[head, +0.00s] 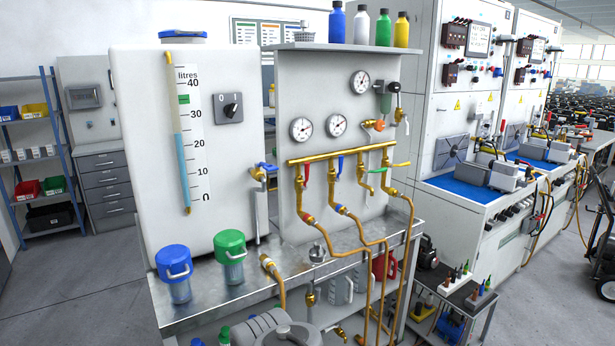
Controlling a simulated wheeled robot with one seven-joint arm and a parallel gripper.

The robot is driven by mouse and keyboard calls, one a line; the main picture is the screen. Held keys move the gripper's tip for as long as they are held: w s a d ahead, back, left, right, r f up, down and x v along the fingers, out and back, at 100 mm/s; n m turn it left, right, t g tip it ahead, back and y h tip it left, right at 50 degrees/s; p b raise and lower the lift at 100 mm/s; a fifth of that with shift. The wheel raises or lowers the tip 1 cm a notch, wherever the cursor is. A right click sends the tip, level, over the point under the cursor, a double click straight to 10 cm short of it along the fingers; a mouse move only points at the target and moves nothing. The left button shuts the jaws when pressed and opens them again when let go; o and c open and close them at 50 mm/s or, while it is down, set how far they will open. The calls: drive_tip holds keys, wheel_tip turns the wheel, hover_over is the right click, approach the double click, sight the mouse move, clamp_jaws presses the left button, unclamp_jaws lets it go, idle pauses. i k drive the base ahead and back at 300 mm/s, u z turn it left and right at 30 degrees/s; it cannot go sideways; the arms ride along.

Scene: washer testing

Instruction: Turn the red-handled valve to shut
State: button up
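The red-handled valve (306,173) is the leftmost of a row of valves below a horizontal brass manifold (340,153), on a grey upright panel. Its short red lever points up and down, roughly along the pipe. The blue lever looks near upright; the green and yellow levers look closer to level. My gripper is not in view.
A steel bench (215,305) juts out below the panel. It carries a blue-lidded jar (174,262) and a green-lidded jar (230,245). A white tank (130,130) with a litre scale stands left. Brass hoses (385,265) hang right. Floor shows at far left.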

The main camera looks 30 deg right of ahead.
sight(306, 164)
drive_tip(key=k, duration=0.5)
drive_tip(key=z, duration=1.75)
drive_tip(key=i, duration=1.2)
drive_tip(key=u, duration=2.3)
